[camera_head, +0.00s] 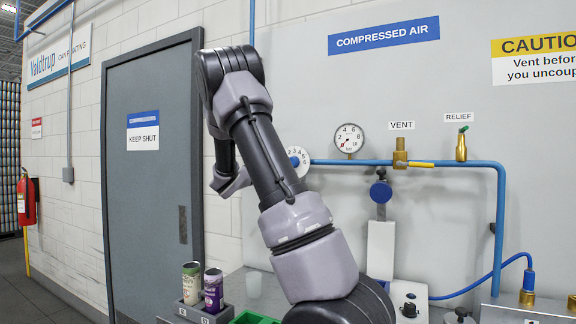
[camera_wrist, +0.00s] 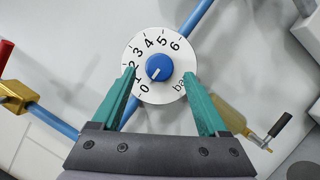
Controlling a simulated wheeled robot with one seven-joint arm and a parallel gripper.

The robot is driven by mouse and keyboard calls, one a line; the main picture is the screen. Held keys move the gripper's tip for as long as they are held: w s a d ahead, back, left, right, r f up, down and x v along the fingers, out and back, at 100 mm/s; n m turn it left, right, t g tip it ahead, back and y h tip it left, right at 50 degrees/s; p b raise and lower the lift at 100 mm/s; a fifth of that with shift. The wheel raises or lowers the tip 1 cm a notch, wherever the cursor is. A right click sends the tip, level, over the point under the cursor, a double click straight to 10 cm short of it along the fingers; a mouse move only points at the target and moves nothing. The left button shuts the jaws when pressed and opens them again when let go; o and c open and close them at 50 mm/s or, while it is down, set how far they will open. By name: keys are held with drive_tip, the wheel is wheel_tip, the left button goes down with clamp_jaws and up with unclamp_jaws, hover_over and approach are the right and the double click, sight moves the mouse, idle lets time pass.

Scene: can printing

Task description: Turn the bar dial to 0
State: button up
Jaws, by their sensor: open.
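The bar dial (camera_wrist: 158,45) has a round white face with black numbers 0 to 6 and "bar". At its centre is a blue knob (camera_wrist: 159,66) with a short white mark pointing down-left, roughly toward the 0. My gripper (camera_wrist: 160,73) is open, its two green fingers on either side of the knob, with gaps to it. The fingertips overlap the dial face in the wrist view; whether they touch it I cannot tell. In the head view the dial (camera_head: 299,157) shows partly behind my arm, and the fingers are hidden.
A blue pipe (camera_head: 440,162) runs right from the dial, past a round gauge (camera_head: 349,139), a brass vent valve (camera_head: 400,158) and a relief valve (camera_head: 461,149). A grey door (camera_head: 150,200) stands left. Two cans (camera_head: 213,291) stand in a holder below.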

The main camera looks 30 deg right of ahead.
drive_tip(key=v, duration=0.7)
drive_tip(key=shift+a+f, duration=0.1)
drive_tip(key=s+f+m+g+y, duration=0.25)
drive_tip(key=s+f+y, duration=0.2)
drive_tip(key=s, duration=0.35)
drive_tip(key=s+f+m+g+y, duration=0.1)
drive_tip(key=s+f+m+y, duration=0.4)
drive_tip(key=s, duration=0.4)
drive_tip(key=s+a+r+m+t+y, duration=0.2)
drive_tip(key=s+a+y, duration=0.4)
drive_tip(key=a, duration=0.4)
drive_tip(key=s+a+r+m+t+y, duration=0.2)
drive_tip(key=s+a+t+y, duration=0.3)
drive_tip(key=a, duration=0.6)
drive_tip(key=shift+s+r+m+y, duration=0.35)
drive_tip(key=shift+s+y, duration=0.3)
drive_tip(key=shift+s, duration=0.2)
